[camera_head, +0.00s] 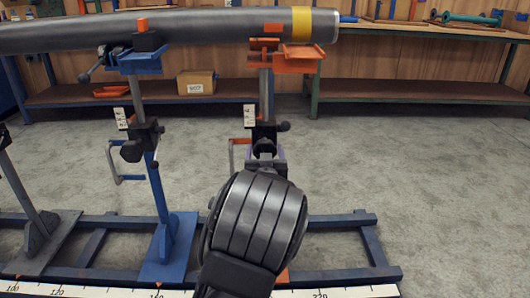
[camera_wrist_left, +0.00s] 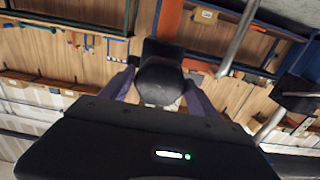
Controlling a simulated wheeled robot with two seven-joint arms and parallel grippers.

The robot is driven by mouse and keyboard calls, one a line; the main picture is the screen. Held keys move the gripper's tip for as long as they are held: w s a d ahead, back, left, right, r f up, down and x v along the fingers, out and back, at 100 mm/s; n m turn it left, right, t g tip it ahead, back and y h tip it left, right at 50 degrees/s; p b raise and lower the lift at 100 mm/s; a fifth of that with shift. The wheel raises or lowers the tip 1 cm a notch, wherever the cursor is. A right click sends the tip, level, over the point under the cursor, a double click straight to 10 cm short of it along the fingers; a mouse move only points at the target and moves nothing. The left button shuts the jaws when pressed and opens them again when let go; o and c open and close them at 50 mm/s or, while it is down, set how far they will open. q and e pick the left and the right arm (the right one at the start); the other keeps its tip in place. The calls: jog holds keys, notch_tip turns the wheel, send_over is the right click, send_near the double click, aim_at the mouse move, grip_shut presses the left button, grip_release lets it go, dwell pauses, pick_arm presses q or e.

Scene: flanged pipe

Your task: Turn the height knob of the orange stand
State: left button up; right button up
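The orange stand (camera_head: 265,92) stands right of centre in the head view, under the yellow-banded end of the grey pipe (camera_head: 190,27). Its black height knob (camera_head: 265,147) faces me on the post clamp. In the left wrist view the black knob (camera_wrist_left: 161,80) is between the two purple-grey fingers. My left gripper (camera_head: 266,155) is at the knob, one finger on each side, and looks open around it; whether the fingers touch it is unclear. My forearm hides the stand's lower post and most of its base. My right gripper is not in view.
A blue stand (camera_head: 154,185) stands to the left, with a grey stand (camera_head: 35,205) farther left. A dark blue rail frame (camera_head: 345,221) with a scale strip runs along the floor. Workbenches (camera_head: 420,90) line the back wall. The floor at right is clear.

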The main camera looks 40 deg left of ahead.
pick_arm(q)
jog(key=c, duration=1)
jog(key=shift+r+m+p, duration=0.1)
jog(key=shift+m+p, duration=0.4)
jog(key=shift+p, duration=0.4)
jog(key=m+p, duration=0.3)
jog(key=shift+r, duration=0.1)
jog(key=m+p, duration=0.3)
jog(key=shift+m+p, duration=0.3)
jog(key=shift+d+f+m+p, duration=0.15)
jog(key=shift+m+p, duration=0.35)
jog(key=shift+m, duration=0.3)
jog(key=shift+a+f+m+p, duration=0.1)
jog(key=shift+m+p, duration=0.35)
jog(key=shift+m, duration=0.35)
